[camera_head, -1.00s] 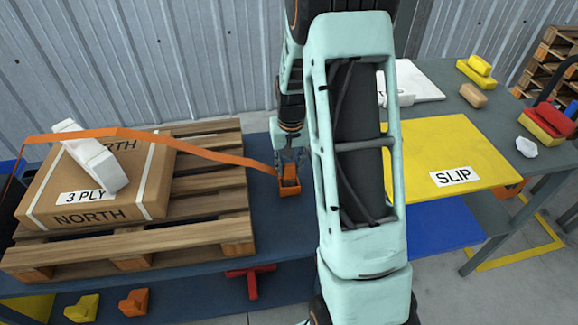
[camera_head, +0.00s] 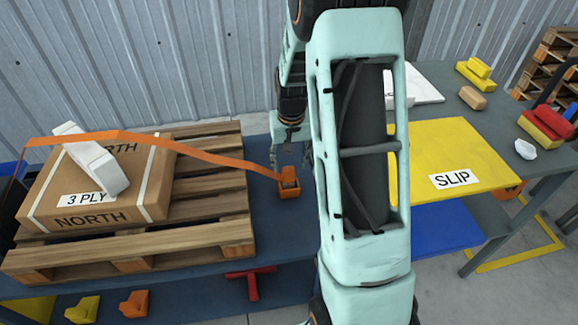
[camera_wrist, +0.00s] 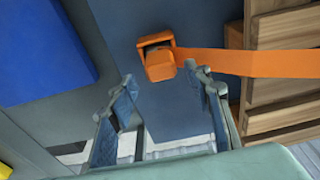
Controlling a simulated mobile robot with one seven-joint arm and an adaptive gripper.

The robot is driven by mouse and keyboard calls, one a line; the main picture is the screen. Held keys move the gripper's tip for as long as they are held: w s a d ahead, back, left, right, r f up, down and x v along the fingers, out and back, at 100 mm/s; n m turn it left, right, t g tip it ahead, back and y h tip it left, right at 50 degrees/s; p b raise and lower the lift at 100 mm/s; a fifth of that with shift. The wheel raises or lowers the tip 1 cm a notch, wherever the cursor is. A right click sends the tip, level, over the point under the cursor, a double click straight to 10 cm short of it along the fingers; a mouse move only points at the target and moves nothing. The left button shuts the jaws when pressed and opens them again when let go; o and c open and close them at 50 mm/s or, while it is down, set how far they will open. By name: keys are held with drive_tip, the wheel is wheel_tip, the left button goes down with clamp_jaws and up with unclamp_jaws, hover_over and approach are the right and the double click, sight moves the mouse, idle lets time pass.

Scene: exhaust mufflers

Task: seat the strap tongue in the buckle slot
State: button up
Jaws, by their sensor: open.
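The orange buckle (camera_head: 289,190) stands on the blue-grey table just right of the pallet, and it also shows in the wrist view (camera_wrist: 155,41). The orange strap (camera_head: 200,155) runs over the carton and down to the buckle; in the wrist view the strap (camera_wrist: 260,63) comes in from the right. Its tongue end (camera_wrist: 160,68) is at the buckle's mouth; I cannot tell how deep it sits. My gripper (camera_head: 292,155) is open and empty, behind and above the buckle. In the wrist view its spread fingers (camera_wrist: 160,78) are apart from the buckle.
The carton (camera_head: 100,185) lies on a wooden pallet (camera_head: 220,230) at left, with a white corner piece (camera_head: 92,160) under the strap. A yellow SLIP sheet (camera_head: 450,150) lies right of my arm.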

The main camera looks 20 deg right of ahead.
wheel_tip(320, 180, up, 9)
drive_tip(key=s+p, duration=0.1)
drive_tip(key=shift+a, duration=0.1)
idle(0.4)
